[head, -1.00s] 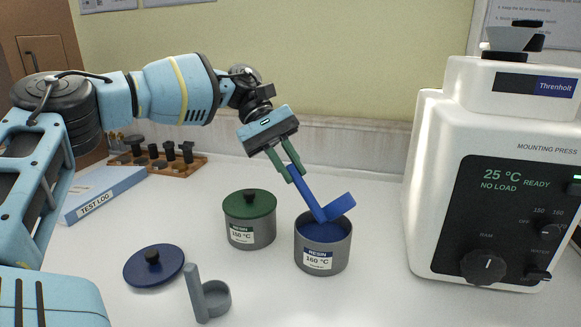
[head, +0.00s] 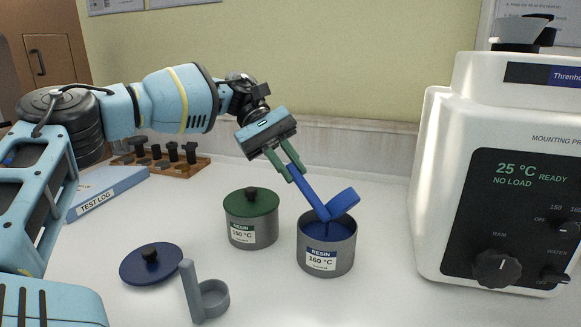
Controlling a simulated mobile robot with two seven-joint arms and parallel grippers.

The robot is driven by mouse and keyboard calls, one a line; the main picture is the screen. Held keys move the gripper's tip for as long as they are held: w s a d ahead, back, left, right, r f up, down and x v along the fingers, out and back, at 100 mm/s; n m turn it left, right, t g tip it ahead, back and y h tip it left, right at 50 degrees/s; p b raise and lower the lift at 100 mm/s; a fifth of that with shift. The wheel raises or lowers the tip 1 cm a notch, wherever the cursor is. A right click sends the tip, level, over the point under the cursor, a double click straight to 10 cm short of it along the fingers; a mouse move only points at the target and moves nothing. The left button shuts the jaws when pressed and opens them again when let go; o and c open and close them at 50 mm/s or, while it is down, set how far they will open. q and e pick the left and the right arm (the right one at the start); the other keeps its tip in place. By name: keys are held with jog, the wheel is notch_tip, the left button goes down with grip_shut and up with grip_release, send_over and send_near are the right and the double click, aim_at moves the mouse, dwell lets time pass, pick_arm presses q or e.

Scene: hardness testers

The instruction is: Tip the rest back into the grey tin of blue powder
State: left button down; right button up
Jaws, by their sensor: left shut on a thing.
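The open grey tin (head: 327,258) has a blue label reading RESIN 160 °C and blue powder (head: 318,230) inside. My left gripper (head: 285,168) is shut on the handle of a blue scoop (head: 343,203), above and to the left of the tin. The scoop's cup is tilted over the tin's mouth, its lower edge near or inside the rim. Whether powder is left in the cup cannot be told. My right gripper is not in view.
A green-lidded tin (head: 251,218) stands close left of the open tin. A blue lid (head: 152,264) and a grey scoop (head: 204,297) lie front left. The white mounting press (head: 440,190) stands at right. A test log (head: 105,190) lies behind left.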

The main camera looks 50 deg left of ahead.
pick_arm(q)
jog(key=shift+f+b, duration=0.1)
jog(key=shift+b, duration=0.25)
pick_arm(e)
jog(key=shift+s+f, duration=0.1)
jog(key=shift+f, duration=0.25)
pick_arm(q)
jog(key=shift+a+f, duration=0.1)
jog(key=shift+a, duration=0.05)
jog(key=shift+a+f+h+b, duration=0.15)
jog(key=shift+h+b, duration=0.25)
jog(key=shift+b, duration=0.4)
jog(key=shift+a+f+h+b, duration=0.15)
jog(key=shift+f+h+b, duration=0.25)
jog(key=shift+b, duration=0.4)
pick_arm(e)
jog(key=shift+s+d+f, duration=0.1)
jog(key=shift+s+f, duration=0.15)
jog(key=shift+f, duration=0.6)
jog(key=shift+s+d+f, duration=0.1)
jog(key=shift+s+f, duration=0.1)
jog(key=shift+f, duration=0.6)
pick_arm(q)
jog(key=shift+r, duration=0.1)
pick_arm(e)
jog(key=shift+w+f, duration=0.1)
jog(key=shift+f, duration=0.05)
